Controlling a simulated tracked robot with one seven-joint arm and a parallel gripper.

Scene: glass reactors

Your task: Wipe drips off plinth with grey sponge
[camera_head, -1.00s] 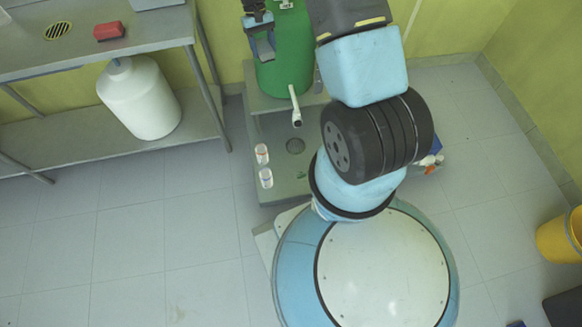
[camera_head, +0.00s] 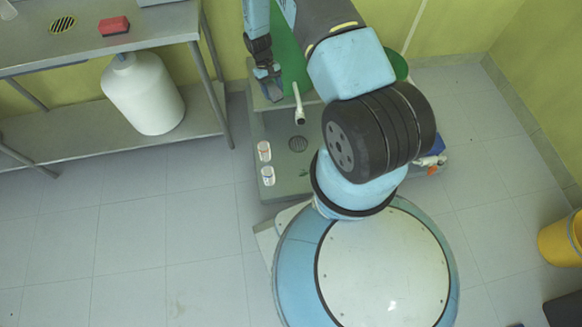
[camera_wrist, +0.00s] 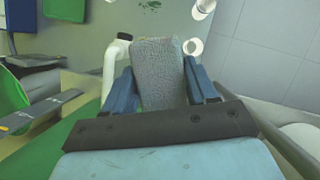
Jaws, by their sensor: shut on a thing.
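My gripper (camera_wrist: 162,85) is shut on the grey sponge (camera_wrist: 158,62), which stands up between its two blue fingers in the wrist view. In the head view my gripper (camera_head: 270,88) is beside the green reactor (camera_head: 292,72), over the back left of the plinth, and the sponge cannot be made out. The grey-green plinth (camera_head: 272,130) has a round drain and a small dark green mark (camera_head: 305,173) near its front. In the wrist view green drips (camera_wrist: 150,5) show on the plinth (camera_wrist: 90,40), beyond the sponge and apart from it.
A white spout (camera_head: 298,104) hangs over the plinth, close to the sponge in the wrist view. Two small white containers (camera_head: 266,163) stand on the plinth's left edge. A steel bench at left holds a red block (camera_head: 114,27) above a white jug (camera_head: 145,95).

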